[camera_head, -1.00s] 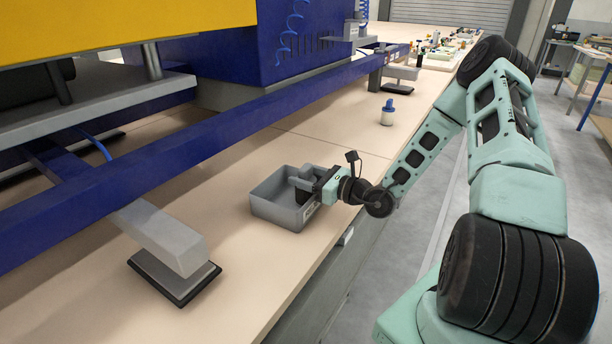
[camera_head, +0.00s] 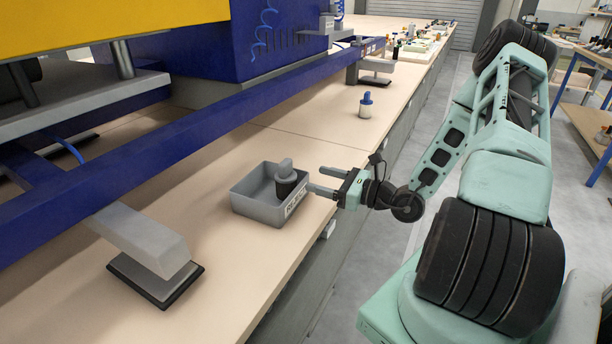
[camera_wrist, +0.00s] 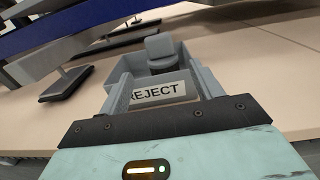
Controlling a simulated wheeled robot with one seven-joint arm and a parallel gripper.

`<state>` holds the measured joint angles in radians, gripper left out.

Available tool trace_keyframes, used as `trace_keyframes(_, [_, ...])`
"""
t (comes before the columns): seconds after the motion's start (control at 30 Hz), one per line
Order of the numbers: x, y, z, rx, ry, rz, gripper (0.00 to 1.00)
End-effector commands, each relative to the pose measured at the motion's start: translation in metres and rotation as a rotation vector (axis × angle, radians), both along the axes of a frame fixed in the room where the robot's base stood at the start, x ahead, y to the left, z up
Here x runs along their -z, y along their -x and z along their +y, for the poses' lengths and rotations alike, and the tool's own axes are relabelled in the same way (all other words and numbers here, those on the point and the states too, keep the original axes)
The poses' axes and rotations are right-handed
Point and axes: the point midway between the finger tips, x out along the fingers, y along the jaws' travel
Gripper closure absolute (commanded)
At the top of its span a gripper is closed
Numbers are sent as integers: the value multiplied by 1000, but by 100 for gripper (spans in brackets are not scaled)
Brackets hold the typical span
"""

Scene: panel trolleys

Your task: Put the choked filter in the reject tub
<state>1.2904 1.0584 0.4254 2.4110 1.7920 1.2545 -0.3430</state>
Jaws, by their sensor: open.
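The grey reject tub (camera_head: 258,207) sits on the bench, and its REJECT label faces the wrist view (camera_wrist: 157,92). A filter with a grey cap and dark body (camera_head: 287,183) stands inside the tub, nearly upright. Its grey top also shows in the wrist view (camera_wrist: 159,46), while its lower end is hidden by the tub wall. My gripper (camera_head: 317,179) is open and empty just right of the tub, its fingers pointing toward the tub and apart from the filter.
A pale jar-like filter with a blue cap (camera_head: 366,105) stands farther back on the bench. A blue rail (camera_head: 190,148) runs above the bench left of the tub. A grey foot on a dark pad (camera_head: 155,277) stands near front. Bench around the tub is clear.

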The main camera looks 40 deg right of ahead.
Motion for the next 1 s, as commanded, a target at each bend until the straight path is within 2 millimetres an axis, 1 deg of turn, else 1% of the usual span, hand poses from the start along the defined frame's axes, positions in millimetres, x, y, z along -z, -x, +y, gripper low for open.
trace_keyframes(0.07, [0,7,-3,2,0,1,35])
trace_keyframes(0.13, [-1,10,-2,-11,5,-2,35])
trace_keyframes(0.17, [-3,10,2,-26,10,-3,35])
trace_keyframes(0.23, [-8,8,19,-101,37,-8,35])
trace_keyframes(0.27, [-12,7,31,-150,56,-12,35])
trace_keyframes(0.33, [-22,7,69,-307,115,-23,35])
trace_keyframes(0.37, [-27,9,88,-389,146,-31,35])
trace_keyframes(0.4, [-33,14,115,-508,196,-40,35])
trace_keyframes(0.43, [-37,20,135,-600,236,-49,35])
trace_keyframes(0.47, [-40,26,154,-693,278,-57,35])
trace_keyframes(0.5, [-44,37,177,-814,337,-72,35])
trace_keyframes(0.57, [-48,56,208,-991,426,-95,35])
trace_keyframes(0.6, [-50,70,226,-1107,490,-115,35])
trace_keyframes(0.67, [-52,91,248,-1274,590,-148,35])
trace_keyframes(0.7, [-53,106,260,-1383,661,-176,35])
trace_keyframes(0.8, [-54,139,281,-1638,849,-259,35])
trace_keyframes(0.9, [-55,167,293,-1865,1057,-372,35])
trace_keyframes(0.97, [-57,180,297,-1984,1190,-455,35])
trace_keyframes(1.0, [-59,186,299,-2054,1284,-520,35])
